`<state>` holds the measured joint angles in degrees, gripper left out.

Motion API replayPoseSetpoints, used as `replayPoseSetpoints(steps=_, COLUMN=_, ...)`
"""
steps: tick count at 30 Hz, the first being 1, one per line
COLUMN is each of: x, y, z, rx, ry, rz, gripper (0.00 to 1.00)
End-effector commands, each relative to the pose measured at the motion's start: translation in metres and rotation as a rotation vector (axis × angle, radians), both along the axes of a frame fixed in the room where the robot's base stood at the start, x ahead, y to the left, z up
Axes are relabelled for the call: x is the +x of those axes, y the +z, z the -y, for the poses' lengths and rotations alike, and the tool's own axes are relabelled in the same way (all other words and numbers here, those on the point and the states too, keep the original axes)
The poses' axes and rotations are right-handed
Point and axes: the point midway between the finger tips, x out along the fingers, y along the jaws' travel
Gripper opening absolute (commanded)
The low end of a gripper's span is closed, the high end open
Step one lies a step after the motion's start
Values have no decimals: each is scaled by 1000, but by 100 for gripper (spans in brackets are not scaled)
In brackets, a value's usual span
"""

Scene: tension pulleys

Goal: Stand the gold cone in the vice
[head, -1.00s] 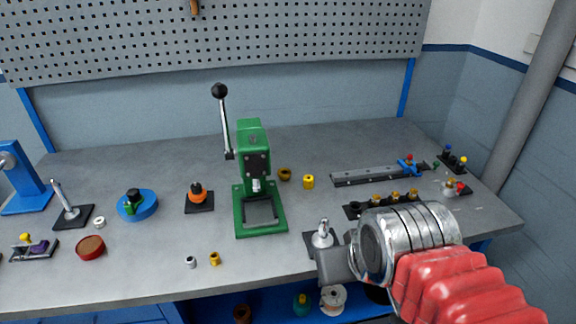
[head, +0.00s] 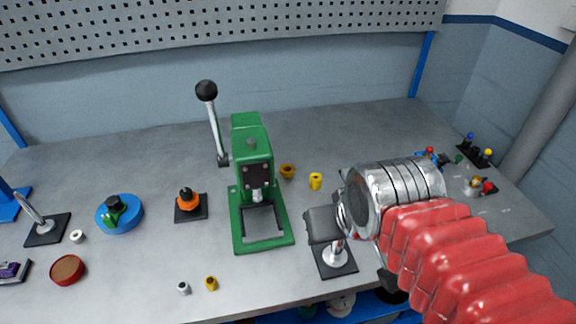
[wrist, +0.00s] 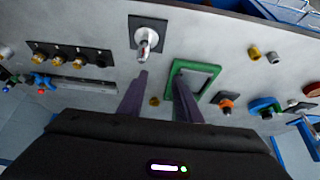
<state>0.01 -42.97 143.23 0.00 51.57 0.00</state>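A small gold tapered piece (head: 287,172), likely the cone, stands on the bench right of the green press; the wrist view shows a gold round piece (wrist: 154,101) between my fingers' lines. A yellow hollow cylinder (head: 315,181) stands beside it. I cannot tell surely which fixture is the vice; a round blue base with a green and black top (head: 120,213) sits on the left, and a blue clamp with a red knob (wrist: 42,82) is by the rail.
The green press (head: 252,175) stands mid-bench with its lever up. A silver post on a black plate (head: 336,258) is below my wrist. An orange knob fixture (head: 188,203), a red dish (head: 68,269) and two small bushings (head: 211,283) are left. The back of the bench is clear.

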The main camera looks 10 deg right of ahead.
Motion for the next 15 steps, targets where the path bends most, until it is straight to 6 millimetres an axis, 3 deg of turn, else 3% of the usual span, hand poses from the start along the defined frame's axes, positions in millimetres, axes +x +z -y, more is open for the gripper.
replayPoseSetpoints(steps=9, x=0, y=0, z=0, rx=0, ry=0, rz=0, gripper=31)
replayPoseSetpoints(steps=15, x=4, y=4, z=0, rx=0, ry=0, rz=-4, gripper=45)
